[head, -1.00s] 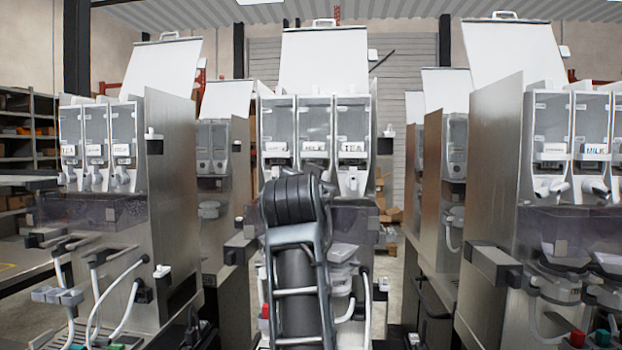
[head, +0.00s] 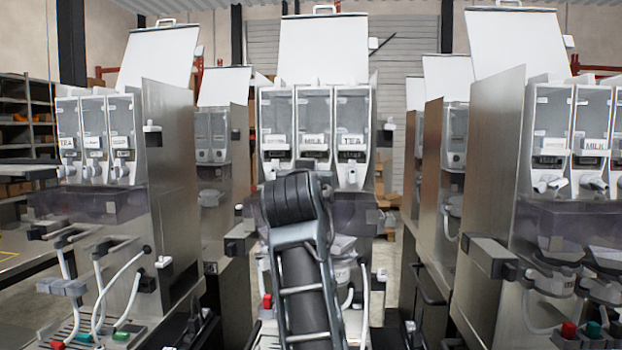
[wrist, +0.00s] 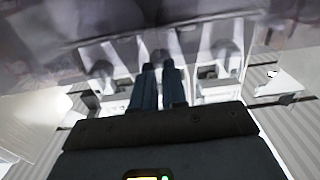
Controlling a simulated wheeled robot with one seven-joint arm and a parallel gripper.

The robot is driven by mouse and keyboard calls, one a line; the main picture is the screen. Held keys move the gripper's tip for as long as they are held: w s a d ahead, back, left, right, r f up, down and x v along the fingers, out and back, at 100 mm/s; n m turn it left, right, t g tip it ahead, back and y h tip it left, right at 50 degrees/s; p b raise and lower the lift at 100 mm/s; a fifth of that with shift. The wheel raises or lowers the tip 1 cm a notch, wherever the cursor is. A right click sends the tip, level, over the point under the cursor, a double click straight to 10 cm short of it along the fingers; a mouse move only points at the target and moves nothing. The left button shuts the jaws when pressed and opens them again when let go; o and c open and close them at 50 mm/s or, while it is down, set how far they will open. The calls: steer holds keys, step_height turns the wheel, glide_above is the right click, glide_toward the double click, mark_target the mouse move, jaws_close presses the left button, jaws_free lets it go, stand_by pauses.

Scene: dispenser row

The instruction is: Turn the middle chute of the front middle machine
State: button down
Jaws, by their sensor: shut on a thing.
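The front middle machine (head: 349,98) is a steel dispenser with three clear canisters, a raised white lid and white chutes below the canisters. Its right chute (head: 352,174) shows under the TEA label. My arm covers the middle chute and my gripper in the head view. In the wrist view my gripper (wrist: 160,68) has its two dark fingers close together at the middle chute (wrist: 159,54), shut on it. The chute's lower part lies between the fingertips and is partly hidden. Which way the chute is turned is hard to tell.
A left machine (head: 172,150) and a right machine (head: 487,150) stand on either side, with further machines behind. A translucent panel (wrist: 40,60) crosses the wrist view close to my gripper. White hoses and trays hang below the canisters.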

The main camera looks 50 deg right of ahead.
steer(key=shift+f, duration=0.15)
steer(key=c, duration=1.2)
jaws_free()
steer(key=shift+o, duration=0.2)
steer(key=b+v, duration=0.2)
steer(key=v, duration=0.5)
steer(key=shift+s+a, duration=0.25)
steer(key=shift+a, duration=0.1)
